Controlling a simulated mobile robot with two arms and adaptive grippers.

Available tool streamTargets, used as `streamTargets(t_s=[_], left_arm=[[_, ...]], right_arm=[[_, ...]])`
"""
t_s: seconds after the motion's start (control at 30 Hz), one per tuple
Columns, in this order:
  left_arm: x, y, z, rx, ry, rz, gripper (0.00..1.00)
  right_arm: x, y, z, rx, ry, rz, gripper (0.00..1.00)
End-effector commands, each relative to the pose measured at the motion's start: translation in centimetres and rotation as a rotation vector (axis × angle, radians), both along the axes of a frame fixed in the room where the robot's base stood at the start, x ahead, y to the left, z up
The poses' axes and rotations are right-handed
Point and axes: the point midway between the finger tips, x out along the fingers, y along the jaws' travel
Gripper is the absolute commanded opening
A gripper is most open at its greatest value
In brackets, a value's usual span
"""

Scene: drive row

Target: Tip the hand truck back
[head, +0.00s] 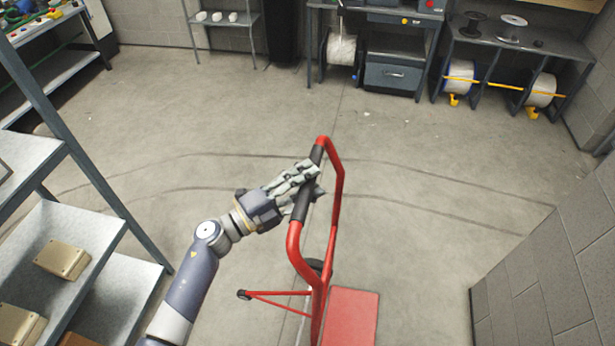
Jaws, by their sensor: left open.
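The hand truck (334,180) is red with a black grip (302,203) along the near side of its handle loop. It stands in the lower middle of the head view, with a red plate (350,318) low on its right and a small wheel at its left. My left gripper (310,177) is at the black grip, with its fingers open and reaching over it. Whether the fingers touch the grip cannot be told. My right gripper is not in view.
A metal shelf (85,232) with tan boxes (62,260) stands close on the left. A block wall (550,260) is on the right. Benches with spools (460,76) and a grey drawer unit (393,77) line the back. The floor (430,160) beyond the truck is clear.

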Motion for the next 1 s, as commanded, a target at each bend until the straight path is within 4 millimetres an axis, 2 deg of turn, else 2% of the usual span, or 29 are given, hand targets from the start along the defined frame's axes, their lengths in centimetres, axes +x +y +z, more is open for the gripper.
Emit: streamTargets(t_s=[0.27,0.3,0.5,0.67,0.77,1.0], left_arm=[[0.1,-0.2,-0.1,0.001,0.001,0.000,0.46],[0.1,-0.2,-0.1,0.001,0.001,0.000,0.42],[0.1,-0.1,0.0,0.001,0.001,0.000,0.00],[0.2,0.1,-0.2,-0.001,0.002,0.001,0.00],[0.5,1.4,-0.8,-0.009,0.007,0.004,0.00],[2.0,8.2,-2.2,-0.066,0.028,0.009,0.00]], right_arm=[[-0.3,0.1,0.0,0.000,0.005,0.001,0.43],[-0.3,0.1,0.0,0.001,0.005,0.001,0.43],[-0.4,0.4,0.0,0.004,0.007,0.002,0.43],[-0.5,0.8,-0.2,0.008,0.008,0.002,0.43],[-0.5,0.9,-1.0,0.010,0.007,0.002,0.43],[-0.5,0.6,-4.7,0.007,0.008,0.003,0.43]])
